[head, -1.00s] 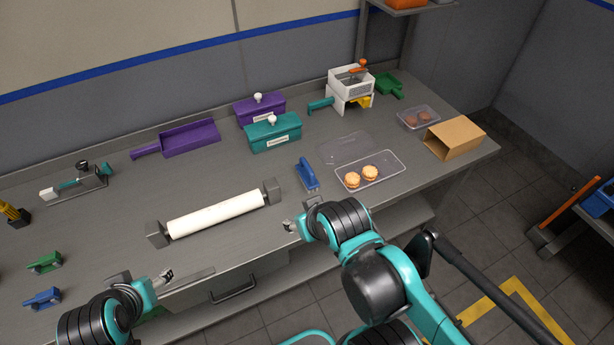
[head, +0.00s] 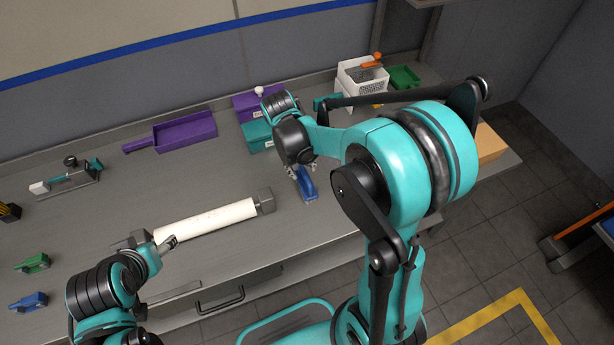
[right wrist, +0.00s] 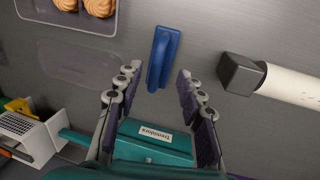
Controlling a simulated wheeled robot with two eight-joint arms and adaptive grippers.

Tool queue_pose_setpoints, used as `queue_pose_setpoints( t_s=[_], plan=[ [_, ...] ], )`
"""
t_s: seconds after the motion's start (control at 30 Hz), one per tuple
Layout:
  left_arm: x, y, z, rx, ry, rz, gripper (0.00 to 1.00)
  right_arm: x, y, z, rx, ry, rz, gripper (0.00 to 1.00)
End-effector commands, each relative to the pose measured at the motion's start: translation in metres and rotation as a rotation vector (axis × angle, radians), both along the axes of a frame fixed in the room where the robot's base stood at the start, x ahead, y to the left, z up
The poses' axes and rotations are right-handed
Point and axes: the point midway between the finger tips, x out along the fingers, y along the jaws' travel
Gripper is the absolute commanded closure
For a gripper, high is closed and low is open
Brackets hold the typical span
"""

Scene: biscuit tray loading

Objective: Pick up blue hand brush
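The blue hand brush (head: 307,187) lies on the grey worktop, right of the white roller. My right gripper (head: 302,169) is above its far end, and my right arm hides part of that area. In the right wrist view the right gripper (right wrist: 158,76) is open. The brush (right wrist: 163,55) shows between and just beyond its fingertips, with no clear contact. My left gripper (head: 170,243) is over the worktop near the roller's left end; its finger opening is too small to judge.
The white roller (head: 205,221) sits between grey end blocks left of the brush. A teal box (right wrist: 150,146) and a purple tray (head: 185,132) stand farther back. In the right wrist view, a clear tray (right wrist: 60,16) holds biscuits beside the brush. Bare worktop surrounds the brush.

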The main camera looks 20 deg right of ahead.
Motion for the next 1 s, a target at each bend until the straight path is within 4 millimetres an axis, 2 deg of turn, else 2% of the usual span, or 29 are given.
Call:
queue_pose_setpoints(
  t_s=[0.37,0.6,0.7,0.87,0.93,1.0],
  plan=[
    [0.000,0.000,-0.015,0.000,0.000,0.000,0.39,0.001,-0.009,-0.037,-0.002,0.004,-0.004,0.62],
    [0.000,0.000,-0.032,0.000,0.000,0.000,0.39,0.004,-0.018,-0.073,-0.002,0.004,-0.002,0.62],
    [0.000,0.000,-0.034,0.000,0.000,0.000,0.39,0.003,-0.019,-0.078,-0.001,0.004,-0.002,0.62],
    [0.000,0.000,-0.032,0.000,0.000,0.000,0.39,0.003,-0.019,-0.077,-0.001,0.004,-0.002,0.62],
    [0.000,0.000,-0.032,0.000,0.000,0.000,0.39,0.003,-0.019,-0.077,-0.001,0.004,-0.002,0.75],
    [0.000,0.000,-0.032,0.000,0.000,0.000,0.39,0.003,-0.019,-0.077,-0.001,0.004,-0.002,0.93]
  ],
)
